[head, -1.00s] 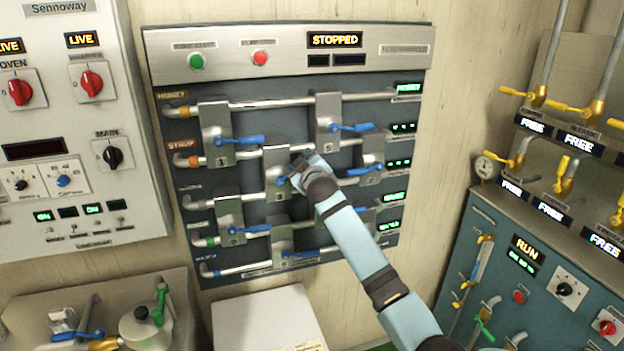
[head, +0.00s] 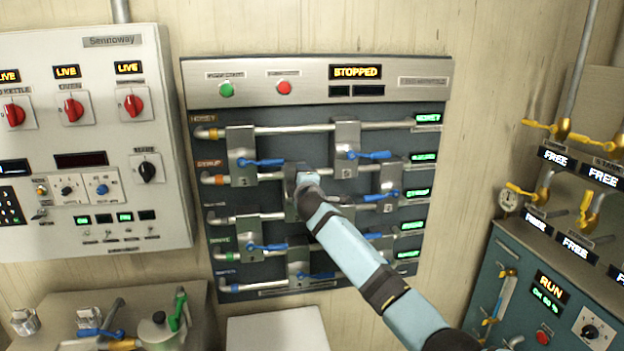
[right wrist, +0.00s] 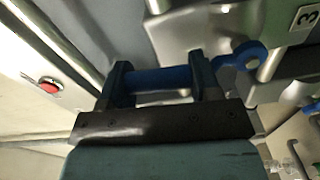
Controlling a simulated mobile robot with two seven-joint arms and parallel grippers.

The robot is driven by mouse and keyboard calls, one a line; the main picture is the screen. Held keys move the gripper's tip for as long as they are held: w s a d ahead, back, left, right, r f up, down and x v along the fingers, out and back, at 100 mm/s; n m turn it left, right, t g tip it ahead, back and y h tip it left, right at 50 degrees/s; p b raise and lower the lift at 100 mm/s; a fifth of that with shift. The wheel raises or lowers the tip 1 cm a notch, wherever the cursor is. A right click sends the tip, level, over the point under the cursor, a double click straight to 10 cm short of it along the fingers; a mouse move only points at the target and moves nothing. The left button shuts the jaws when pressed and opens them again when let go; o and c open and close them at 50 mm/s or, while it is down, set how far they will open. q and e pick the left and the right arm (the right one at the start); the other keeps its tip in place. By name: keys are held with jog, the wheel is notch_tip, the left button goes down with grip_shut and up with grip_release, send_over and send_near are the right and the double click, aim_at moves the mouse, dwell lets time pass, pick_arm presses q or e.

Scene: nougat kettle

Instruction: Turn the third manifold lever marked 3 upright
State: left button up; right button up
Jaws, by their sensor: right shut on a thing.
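The manifold panel (head: 330,104) has several blue levers on grey steel blocks. My right gripper (head: 297,172) is at the third block in the head view and hides its lever and most of the block. In the right wrist view, a plate marked 3 (right wrist: 305,17) shows at the top right, near the blue lever (right wrist: 238,56) with its round hub. My right gripper (right wrist: 160,80) is shut on this lever's handle, which lies between the two dark fingers. The lever's angle on the panel is hidden in the head view. My left gripper is out of view.
Blue levers stick out near my gripper: lever 1 (head: 262,162) to the upper left, another (head: 368,155) to the upper right and one below (head: 266,247). A control cabinet (head: 90,235) stands left. A teal machine (head: 490,270) with yellow valves stands right.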

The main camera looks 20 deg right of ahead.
jog(key=shift+a+r+n, duration=0.2)
jog(key=shift+a+n, duration=0.2)
jog(key=shift+n, duration=0.2)
jog(key=shift+a, duration=0.1)
jog(key=o, duration=1.3)
jog(key=shift+a+f, duration=0.1)
jog(key=shift+f, duration=0.05)
jog(key=s, duration=0.4)
jog(key=s+b, duration=0.1)
jog(key=s, duration=0.8)
jog(key=shift+s+a, duration=0.35)
jog(key=shift+a, duration=0.05)
